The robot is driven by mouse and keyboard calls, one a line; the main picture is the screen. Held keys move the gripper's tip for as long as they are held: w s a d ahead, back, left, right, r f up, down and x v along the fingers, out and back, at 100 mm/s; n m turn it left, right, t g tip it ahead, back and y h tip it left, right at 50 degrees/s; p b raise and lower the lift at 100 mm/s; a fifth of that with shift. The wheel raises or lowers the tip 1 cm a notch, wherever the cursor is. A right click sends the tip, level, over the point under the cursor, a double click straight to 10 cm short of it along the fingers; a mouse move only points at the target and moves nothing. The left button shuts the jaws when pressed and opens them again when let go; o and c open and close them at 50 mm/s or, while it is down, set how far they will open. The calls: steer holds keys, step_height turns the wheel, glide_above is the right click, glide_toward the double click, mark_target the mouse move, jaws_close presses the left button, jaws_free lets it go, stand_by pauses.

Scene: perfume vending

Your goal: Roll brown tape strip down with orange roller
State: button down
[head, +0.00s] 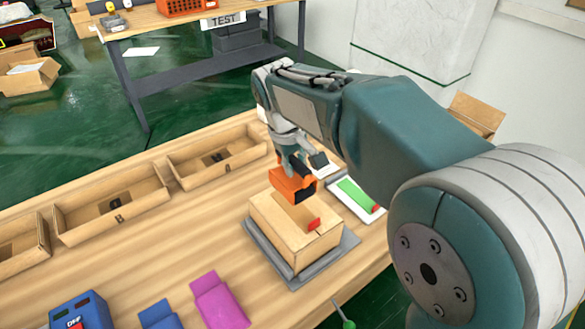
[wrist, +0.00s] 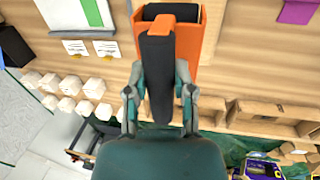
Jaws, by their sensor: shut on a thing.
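My gripper (head: 291,160) is shut on the orange roller (head: 290,184) and holds it at the far part of the cardboard box's top. In the wrist view, the fingers (wrist: 158,90) close around the roller's black handle (wrist: 156,75), with its orange frame (wrist: 190,42) beyond. The box (head: 270,232) sits on a grey platform (head: 345,246). A brown strip (head: 297,214) seems to run along its top toward a small red piece (head: 314,223) near the front edge. The roller hides the strip's far part. Whether the roller touches the box is unclear.
Open bins (head: 110,205) line the table's far left. A white tray with a green sheet (head: 358,196) lies right of the box. A magenta piece (head: 219,300) and blue items (head: 160,315) lie at the front. Bare table lies left of the box.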

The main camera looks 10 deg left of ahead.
mark_target(296, 178)
steer(key=shift+d, duration=0.35)
steer(key=shift+d+f, duration=0.3)
steer(key=shift+f, duration=0.25)
steer(key=shift+d+f, duration=0.3)
steer(key=shift+f, duration=0.25)
steer(key=a+f, duration=0.1)
steer(key=f, duration=0.1)
steer(key=shift+a+f, duration=0.3)
steer(key=shift+a, duration=0.05)
steer(key=shift+a+f, duration=0.2)
steer(key=shift+f, duration=0.05)
steer(key=shift+d+f, duration=0.1)
steer(key=shift+d, duration=0.65)
steer(key=shift+a, duration=0.5)
steer(key=shift+d+f, duration=0.1)
steer(key=shift+d, duration=0.05)
